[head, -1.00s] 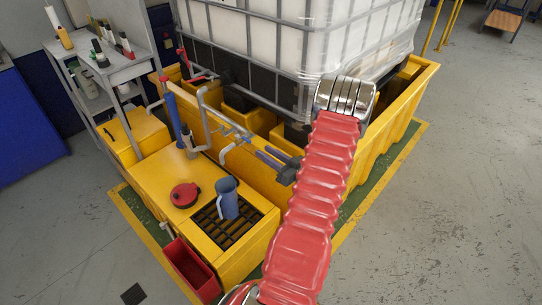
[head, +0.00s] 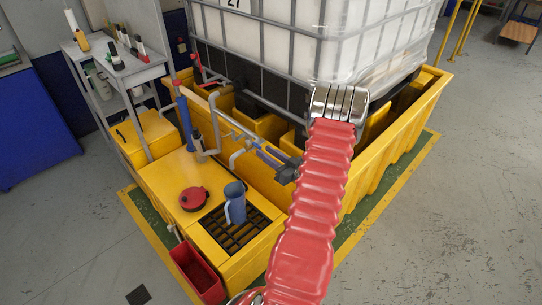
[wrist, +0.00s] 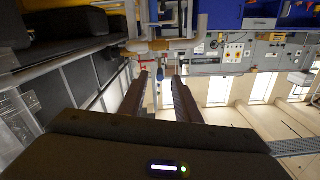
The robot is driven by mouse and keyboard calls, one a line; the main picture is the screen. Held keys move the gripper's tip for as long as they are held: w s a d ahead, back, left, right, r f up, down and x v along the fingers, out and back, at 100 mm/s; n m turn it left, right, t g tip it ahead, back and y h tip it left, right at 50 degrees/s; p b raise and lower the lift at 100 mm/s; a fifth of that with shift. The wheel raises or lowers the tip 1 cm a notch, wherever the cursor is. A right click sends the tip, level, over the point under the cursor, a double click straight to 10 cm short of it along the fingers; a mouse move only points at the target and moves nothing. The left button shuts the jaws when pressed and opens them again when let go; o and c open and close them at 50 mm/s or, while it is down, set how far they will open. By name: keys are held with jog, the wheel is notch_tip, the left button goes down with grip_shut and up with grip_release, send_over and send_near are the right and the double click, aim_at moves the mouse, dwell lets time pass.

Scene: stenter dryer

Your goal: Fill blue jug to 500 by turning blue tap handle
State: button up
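The blue jug (head: 236,206) stands upright on the black grate (head: 222,232) of the yellow stand; its fill level is not readable. My gripper (head: 258,149) is beside the grey pipework (head: 226,123) above and behind the jug, fingers pointing left towards the pipes. In the wrist view my gripper (wrist: 161,76) has its two dark fingers apart, with pipework ahead of the tips and no object clearly held between them. The blue tap handle cannot be told apart surely from the pipes and fingers. My red-sleeved arm covers part of the yellow basin.
A red round lid (head: 194,199) lies left of the jug. A red bin (head: 197,271) is at the stand's front. The large white tank (head: 300,40) stands in the yellow basin (head: 396,140). A grey shelf (head: 125,72) with bottles is at left. Floor at right is clear.

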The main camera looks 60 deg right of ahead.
aim_at(259, 146)
jog(key=shift+x, duration=2.3)
jog(key=shift+c, duration=0.6)
grip_shut()
